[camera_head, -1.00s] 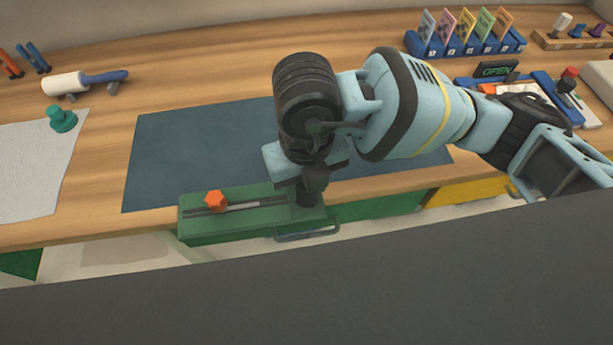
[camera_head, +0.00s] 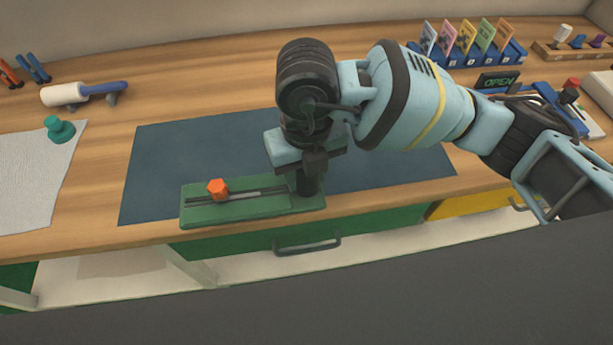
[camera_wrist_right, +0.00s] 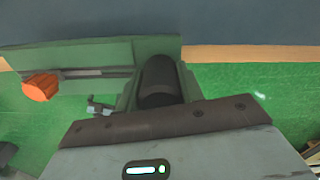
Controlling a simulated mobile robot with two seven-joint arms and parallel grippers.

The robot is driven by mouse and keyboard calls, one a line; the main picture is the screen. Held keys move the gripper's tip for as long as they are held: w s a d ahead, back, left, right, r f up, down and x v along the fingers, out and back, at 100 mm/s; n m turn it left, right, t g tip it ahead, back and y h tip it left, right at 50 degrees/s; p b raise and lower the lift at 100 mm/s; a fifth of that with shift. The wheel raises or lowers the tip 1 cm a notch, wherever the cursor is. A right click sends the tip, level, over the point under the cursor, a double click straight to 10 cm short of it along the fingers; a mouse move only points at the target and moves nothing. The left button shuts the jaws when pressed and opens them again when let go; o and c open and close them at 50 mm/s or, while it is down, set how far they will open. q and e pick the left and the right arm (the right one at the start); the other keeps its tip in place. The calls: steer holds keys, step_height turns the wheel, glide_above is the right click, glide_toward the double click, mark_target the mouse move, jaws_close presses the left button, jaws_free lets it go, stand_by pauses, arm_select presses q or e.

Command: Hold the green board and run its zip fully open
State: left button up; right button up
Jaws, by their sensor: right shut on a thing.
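The green board (camera_head: 245,209) is at the front edge of the table, partly over the blue mat. A dark slotted track runs along its top, with an orange knob (camera_head: 217,188) near the left end. A black upright post (camera_head: 311,183) stands at its right end. My right gripper (camera_head: 312,165) is shut on this post from above; its fingers are mostly hidden. The right wrist view also shows the board (camera_wrist_right: 100,52), the orange knob (camera_wrist_right: 40,87) and the post (camera_wrist_right: 158,80). I cannot tell whether the board touches the table. My left gripper is not in view.
The blue mat (camera_head: 190,150) lies bare behind the board. A blue card rack (camera_head: 490,55) stands at back right. A drawer handle (camera_head: 307,245) is below the edge.

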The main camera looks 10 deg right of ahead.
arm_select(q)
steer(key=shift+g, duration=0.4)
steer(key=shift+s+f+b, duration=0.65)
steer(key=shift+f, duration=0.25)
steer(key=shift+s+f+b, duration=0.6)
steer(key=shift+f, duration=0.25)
arm_select(e)
steer(key=w+d, duration=0.1)
steer(key=w, duration=1)
steer(key=shift+w+d, duration=0.2)
steer(key=shift+d, duration=0.05)
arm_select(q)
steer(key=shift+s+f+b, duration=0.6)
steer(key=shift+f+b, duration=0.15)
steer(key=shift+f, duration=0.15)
arm_select(e)
steer(key=shift+f, duration=2.4)
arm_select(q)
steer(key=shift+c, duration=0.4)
